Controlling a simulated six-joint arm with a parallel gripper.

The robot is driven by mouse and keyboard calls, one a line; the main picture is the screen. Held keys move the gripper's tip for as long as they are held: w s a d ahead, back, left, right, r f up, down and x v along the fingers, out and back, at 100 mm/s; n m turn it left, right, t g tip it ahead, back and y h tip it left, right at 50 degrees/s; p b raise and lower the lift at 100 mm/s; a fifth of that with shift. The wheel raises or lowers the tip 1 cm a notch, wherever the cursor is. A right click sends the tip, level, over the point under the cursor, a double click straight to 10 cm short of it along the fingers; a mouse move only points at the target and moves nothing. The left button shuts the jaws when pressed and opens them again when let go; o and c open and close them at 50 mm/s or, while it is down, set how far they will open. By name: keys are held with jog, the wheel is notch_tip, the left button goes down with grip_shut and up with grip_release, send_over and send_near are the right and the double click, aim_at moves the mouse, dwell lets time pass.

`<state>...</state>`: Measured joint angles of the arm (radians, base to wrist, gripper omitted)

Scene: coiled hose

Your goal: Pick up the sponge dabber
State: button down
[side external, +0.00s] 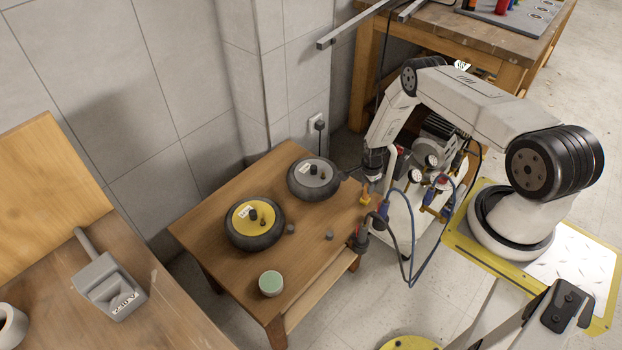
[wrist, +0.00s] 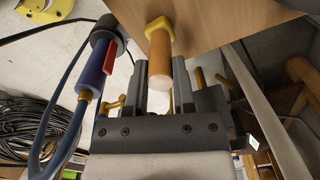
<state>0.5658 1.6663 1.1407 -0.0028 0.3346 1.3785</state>
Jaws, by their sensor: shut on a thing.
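The sponge dabber, with an orange-brown handle and a yellow head, shows in the wrist view (wrist: 160,55), its pale handle end towards the camera. Its yellow part shows in the side view (side external: 365,199) at the right edge of the small wooden table (side external: 325,270). My gripper (wrist: 162,78) is shut on the handle, with one dark finger on each side. In the side view my gripper (side external: 371,184) is low at that table edge. I cannot tell whether the dabber touches the table.
Blue hose (side external: 412,240) hangs beside the table edge; a blue and red fitting (wrist: 96,70) is left of my gripper. A white cart stands close behind.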

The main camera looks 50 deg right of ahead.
jog(key=shift+r, duration=0.1)
jog(key=shift+r, duration=1.1)
jog(key=s+a+r, duration=0.6)
jog(key=s+r, duration=0.4)
jog(key=s, duration=0.2)
jog(key=shift+s+a+r, duration=0.15)
jog(key=shift+s+r, duration=0.1)
jog(key=shift+s, duration=0.05)
